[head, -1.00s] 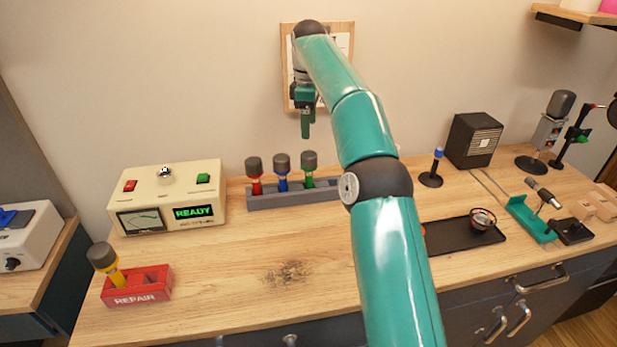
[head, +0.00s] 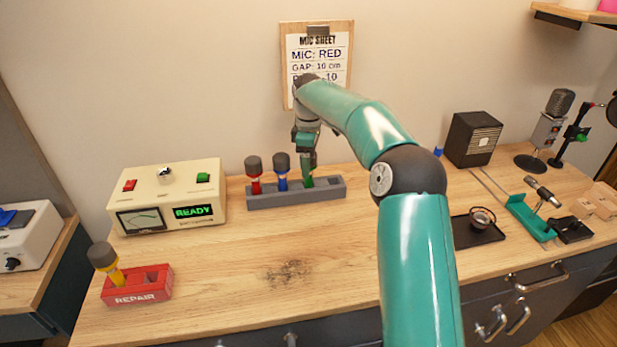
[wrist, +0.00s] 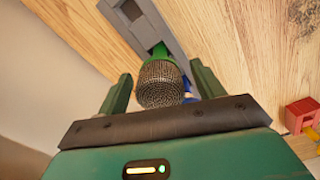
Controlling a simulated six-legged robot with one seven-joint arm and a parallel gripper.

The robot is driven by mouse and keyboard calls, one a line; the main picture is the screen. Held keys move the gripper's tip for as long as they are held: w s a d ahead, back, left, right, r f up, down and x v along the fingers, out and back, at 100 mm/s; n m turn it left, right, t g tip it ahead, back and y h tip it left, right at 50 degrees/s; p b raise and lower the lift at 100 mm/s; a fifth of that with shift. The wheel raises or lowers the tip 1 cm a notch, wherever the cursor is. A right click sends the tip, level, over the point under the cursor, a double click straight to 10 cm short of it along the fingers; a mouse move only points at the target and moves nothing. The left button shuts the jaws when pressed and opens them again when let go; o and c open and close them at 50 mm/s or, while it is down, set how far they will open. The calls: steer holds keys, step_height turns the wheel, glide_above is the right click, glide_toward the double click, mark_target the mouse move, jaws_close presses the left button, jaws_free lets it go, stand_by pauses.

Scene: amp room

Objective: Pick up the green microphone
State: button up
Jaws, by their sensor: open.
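The green microphone (head: 309,182) stands in the grey rack (head: 300,196), and its head is hidden behind my gripper in the head view. In the wrist view, the green microphone (wrist: 160,80) shows its grey mesh head and green body between my two fingers. My gripper (head: 307,158) is open and lowered over it, with a finger on each side of the mesh head; it also shows in the wrist view (wrist: 160,88). A gap shows on both sides, so the fingers are not closed on it. The red microphone (head: 254,175) and blue microphone (head: 281,172) stand in the same rack to the left.
A cream meter box (head: 168,195) reading READY stands left of the rack. A red REPAIR box (head: 137,287) holds a yellow microphone. A black tray (head: 478,232) and a black speaker (head: 473,139) stand at right.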

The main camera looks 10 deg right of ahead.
steer(key=shift+f, duration=0.75)
steer(key=shift+r, duration=0.1)
steer(key=c, duration=1.2)
steer(key=shift+r, duration=5)
steer(key=shift+c, duration=0.2)
